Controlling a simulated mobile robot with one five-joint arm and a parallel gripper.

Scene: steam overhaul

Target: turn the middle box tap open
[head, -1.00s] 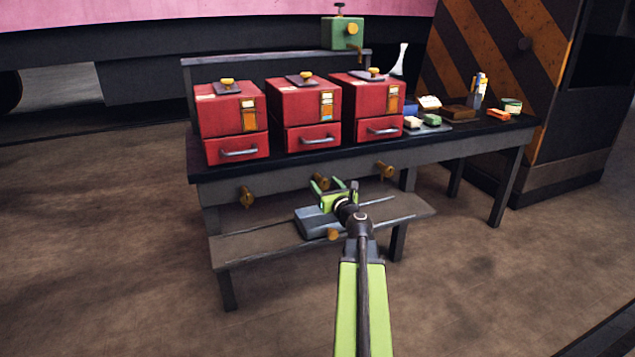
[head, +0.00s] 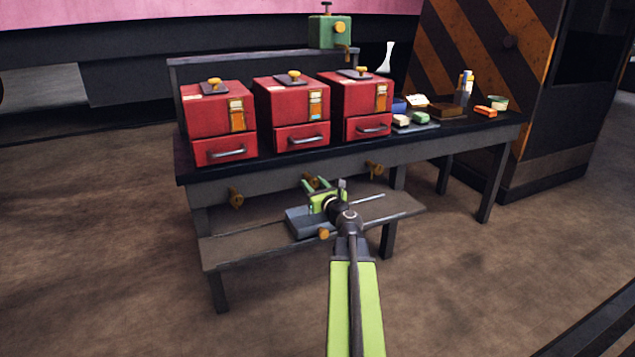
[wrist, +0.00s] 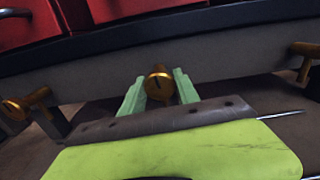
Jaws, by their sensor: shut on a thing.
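The middle box tap (head: 312,181) is brass and sits on the front apron of the bench, below the middle red box (head: 291,111). In the wrist view the tap (wrist: 158,84) shows a round brass face with a dark slot. My gripper (head: 316,184) reaches up to it from the front. In the wrist view its two pale green fingers (wrist: 159,79) stand one on each side of the tap and are shut on it. The tap's shank and any lower part are hidden behind my gripper, so how far it is turned cannot be told.
Brass taps flank it at left (head: 235,198) and right (head: 375,170). A lower shelf (head: 240,249) with a grey-blue block (head: 301,224) lies beneath my gripper. A green box (head: 322,31) stands on the back ledge. Small items crowd the bench's right end.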

